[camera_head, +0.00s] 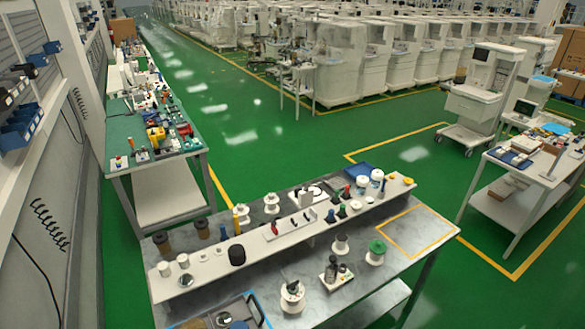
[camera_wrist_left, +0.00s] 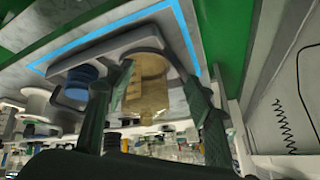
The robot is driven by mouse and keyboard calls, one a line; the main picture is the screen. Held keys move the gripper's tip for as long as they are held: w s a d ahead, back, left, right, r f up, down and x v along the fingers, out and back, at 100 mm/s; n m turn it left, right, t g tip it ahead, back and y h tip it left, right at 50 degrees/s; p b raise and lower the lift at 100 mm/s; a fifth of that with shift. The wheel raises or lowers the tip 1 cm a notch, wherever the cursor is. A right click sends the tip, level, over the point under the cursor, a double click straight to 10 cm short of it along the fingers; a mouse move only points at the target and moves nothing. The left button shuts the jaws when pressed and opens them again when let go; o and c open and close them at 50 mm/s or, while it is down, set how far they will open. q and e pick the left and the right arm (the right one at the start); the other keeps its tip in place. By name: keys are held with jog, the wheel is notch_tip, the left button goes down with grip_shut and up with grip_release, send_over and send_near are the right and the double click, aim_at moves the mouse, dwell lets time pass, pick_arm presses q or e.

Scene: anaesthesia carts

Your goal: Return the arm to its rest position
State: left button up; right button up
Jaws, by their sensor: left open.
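My left gripper (camera_wrist_left: 152,82) shows in the left wrist view, its two dark fingers spread apart. A tan, see-through-looking object (camera_wrist_left: 147,92) appears between the fingers. I cannot tell whether they touch it; the fingers do not look closed on it. It lies by a grey tray (camera_wrist_left: 120,43) within a blue outline on the bench. Neither gripper nor arm shows in the head view.
The grey workbench (camera_head: 400,258) carries a raised white shelf (camera_head: 210,262) with several small parts. A grey tray (camera_head: 252,308) is at its front left edge. A green-topped bench (camera_head: 122,128) stands at the left. The green floor (camera_head: 300,150) between benches is clear.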

pick_arm(q)
jog(key=s+f+n+g, duration=0.1)
jog(key=s+f+g, duration=0.25)
jog(key=s, duration=0.65)
notch_tip(320, 180, down, 38)
jog(key=s+d+r+g+h+b, duration=0.1)
jog(key=s+b, duration=0.1)
jog(key=b, duration=0.4)
jog(key=s+f+m+g+b, duration=0.1)
jog(key=s+f+b, duration=0.4)
jog(key=s+f, duration=1.4)
notch_tip(320, 180, down, 3)
jog(key=shift+s+d+r+h, duration=0.1)
jog(key=shift+s+d+h, duration=0.05)
jog(key=shift+s+h, duration=0.15)
